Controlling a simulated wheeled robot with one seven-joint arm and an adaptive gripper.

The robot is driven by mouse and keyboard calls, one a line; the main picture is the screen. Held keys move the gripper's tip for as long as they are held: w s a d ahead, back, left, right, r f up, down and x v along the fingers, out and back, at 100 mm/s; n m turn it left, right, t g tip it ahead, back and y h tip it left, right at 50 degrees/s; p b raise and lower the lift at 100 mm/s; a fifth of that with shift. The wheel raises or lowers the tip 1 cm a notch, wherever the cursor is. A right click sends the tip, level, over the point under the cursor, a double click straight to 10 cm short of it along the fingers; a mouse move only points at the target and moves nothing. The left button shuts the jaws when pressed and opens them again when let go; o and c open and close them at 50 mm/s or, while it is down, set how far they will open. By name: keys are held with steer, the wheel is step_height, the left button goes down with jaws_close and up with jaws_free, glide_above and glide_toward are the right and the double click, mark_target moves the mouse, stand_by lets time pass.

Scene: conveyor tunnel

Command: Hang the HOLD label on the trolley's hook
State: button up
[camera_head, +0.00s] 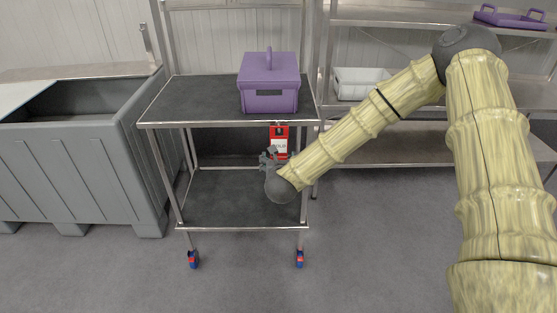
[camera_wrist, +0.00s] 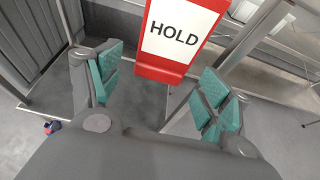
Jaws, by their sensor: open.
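The HOLD label (camera_head: 279,141) is a red tag with a white panel. It hangs at the front edge of the upper shelf of the trolley (camera_head: 185,122), below the purple box; the hook itself cannot be made out. In the wrist view the label (camera_wrist: 177,35) reads HOLD and lies just beyond my fingers. My gripper (camera_head: 272,154) is at the label's lower end in the head view. In the wrist view my gripper (camera_wrist: 160,95) has its two green-padded fingers spread wide, one to each side of the label's lower end, with nothing between the pads.
A purple lidded box (camera_head: 268,100) stands on the trolley's upper shelf. A grey bin (camera_head: 90,150) stands to the left. A steel rack (camera_head: 420,150) at the back right holds a white crate (camera_head: 360,83) and a purple tray (camera_head: 510,18). The trolley's lower shelf (camera_head: 230,205) is empty.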

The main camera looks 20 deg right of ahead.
steer(key=v, duration=1.1)
